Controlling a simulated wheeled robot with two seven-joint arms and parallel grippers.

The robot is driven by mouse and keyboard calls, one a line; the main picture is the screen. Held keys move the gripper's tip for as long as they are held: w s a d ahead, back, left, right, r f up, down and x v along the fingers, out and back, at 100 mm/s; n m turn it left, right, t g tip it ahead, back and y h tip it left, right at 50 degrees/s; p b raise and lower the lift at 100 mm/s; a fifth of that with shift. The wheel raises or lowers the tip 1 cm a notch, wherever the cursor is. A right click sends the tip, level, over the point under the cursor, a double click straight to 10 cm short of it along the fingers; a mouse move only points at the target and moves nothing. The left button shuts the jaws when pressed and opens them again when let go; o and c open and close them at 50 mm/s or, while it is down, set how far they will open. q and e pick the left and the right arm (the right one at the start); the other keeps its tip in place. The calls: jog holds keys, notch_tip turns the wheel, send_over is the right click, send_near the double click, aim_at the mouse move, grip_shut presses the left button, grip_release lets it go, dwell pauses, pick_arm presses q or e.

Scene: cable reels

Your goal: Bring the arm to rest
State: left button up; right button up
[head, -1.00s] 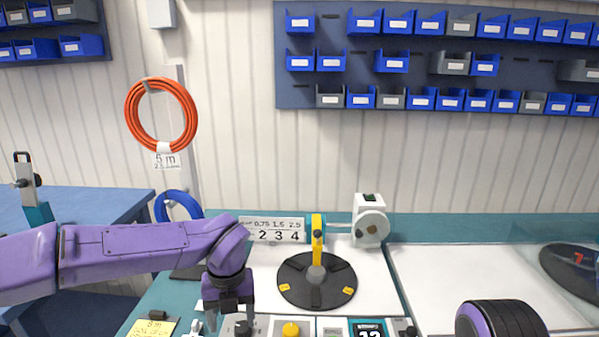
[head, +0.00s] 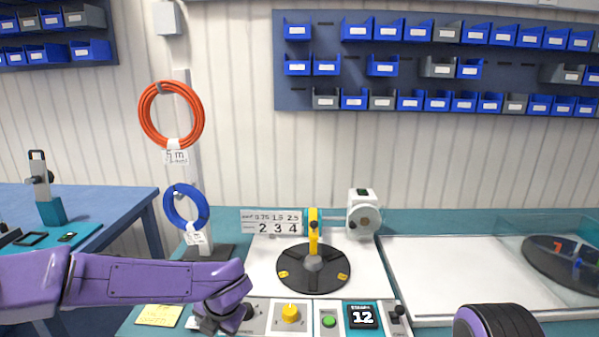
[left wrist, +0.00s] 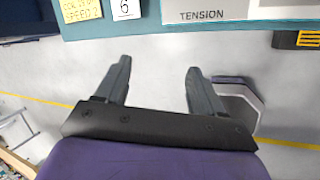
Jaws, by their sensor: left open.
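My left arm comes in from the left in the head view, with its gripper (head: 208,326) low at the front left edge of the machine bench. In the left wrist view the left gripper (left wrist: 158,85) is open, with nothing between its two fingers. It points at the bench's teal front edge (left wrist: 190,28), with grey floor under it. Part of my right arm (head: 499,320) shows at the bottom right of the head view; its gripper is out of view.
A black turntable (head: 330,279) with a yellow arm stands on the bench. A control panel with a yellow knob (head: 290,314), green button (head: 329,321) and display (head: 363,316) lines the front. Orange (head: 146,110) and blue (head: 170,213) cable coils hang on a post.

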pick_arm(q)
jog(key=s+a+f+m+t+y, duration=0.1)
jog(key=s+a+f+m+t, duration=0.1)
jog(key=s+f+m, duration=0.4)
jog(key=s+a+f+m+t, duration=0.1)
jog(key=s+a+f+m, duration=0.15)
jog(key=f+m, duration=0.65)
jog(key=s+a+f+m+g, duration=0.1)
jog(key=s+a+f+m, duration=0.1)
jog(key=s, duration=0.6)
jog(key=s+a+f+m+g, duration=0.1)
jog(key=s+a+f+m, duration=0.2)
jog(key=s+f+m, duration=0.2)
jog(key=s+a+f+m+g+h, duration=0.1)
jog(key=s+a+f+m, duration=0.1)
jog(key=s, duration=0.9)
jog(key=shift+a+f+m, duration=0.3)
jog(key=shift+f+m, duration=0.5)
jog(key=shift+f, duration=0.1)
jog(key=shift+s, duration=0.1)
